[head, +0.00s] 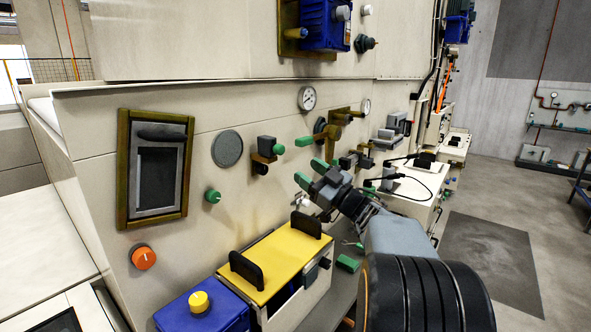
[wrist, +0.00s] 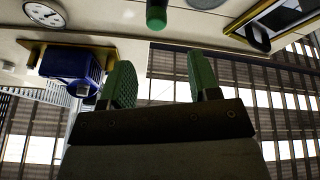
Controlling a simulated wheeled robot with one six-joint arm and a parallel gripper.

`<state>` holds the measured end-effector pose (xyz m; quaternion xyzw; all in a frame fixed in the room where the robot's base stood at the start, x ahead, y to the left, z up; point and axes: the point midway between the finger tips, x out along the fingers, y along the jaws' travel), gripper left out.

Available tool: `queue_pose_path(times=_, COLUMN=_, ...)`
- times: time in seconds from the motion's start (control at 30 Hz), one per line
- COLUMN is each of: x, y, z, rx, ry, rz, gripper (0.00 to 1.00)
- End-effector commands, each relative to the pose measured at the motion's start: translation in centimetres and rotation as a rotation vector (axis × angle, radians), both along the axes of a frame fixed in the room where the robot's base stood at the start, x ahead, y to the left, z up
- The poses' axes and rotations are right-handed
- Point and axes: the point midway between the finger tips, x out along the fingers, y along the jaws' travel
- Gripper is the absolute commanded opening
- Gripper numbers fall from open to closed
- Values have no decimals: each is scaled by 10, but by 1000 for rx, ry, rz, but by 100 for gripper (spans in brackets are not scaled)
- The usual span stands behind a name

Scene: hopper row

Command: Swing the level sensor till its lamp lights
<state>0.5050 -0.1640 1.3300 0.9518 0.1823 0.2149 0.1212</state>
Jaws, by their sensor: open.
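What looks like the level sensor is a small dark box (head: 267,146) with a green round end (head: 279,150), on a brown bracket on the cream wall, right of a grey disc. A green cylinder (wrist: 156,15), probably that same end, shows at the top of the wrist view, beyond the fingertips. I cannot make out a lit lamp on it. My gripper (head: 310,173) has green fingers, spread apart and empty. It is right of and a little below the box, clear of it. In the wrist view my gripper (wrist: 164,78) also shows nothing between its fingers.
A framed window (head: 157,168), grey disc (head: 227,149) and green knob (head: 212,196) are to the left. A yellow-topped box (head: 280,262) with black handles stands below. A blue unit (head: 322,25) juts out above.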

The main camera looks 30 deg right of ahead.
Motion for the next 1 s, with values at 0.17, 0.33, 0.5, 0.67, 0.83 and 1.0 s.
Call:
queue_pose_path(times=0.17, x=-15, y=-7, z=-7, rx=-1, ry=-1, rz=-2, gripper=56)
queue_pose_path(times=0.33, x=-20, y=-10, z=-9, rx=-1, ry=-1, rz=0, gripper=56)
queue_pose_path(times=0.5, x=-21, y=-10, z=-9, rx=0, ry=0, rz=1, gripper=56)
queue_pose_path(times=0.67, x=-23, y=-8, z=-4, rx=-13, ry=-11, rz=0, gripper=56)
queue_pose_path(times=0.83, x=-24, y=4, z=30, rx=-167, ry=62, rz=19, gripper=56)
queue_pose_path(times=1.0, x=-21, y=0, z=45, rx=-202, ry=252, rz=-18, gripper=56)
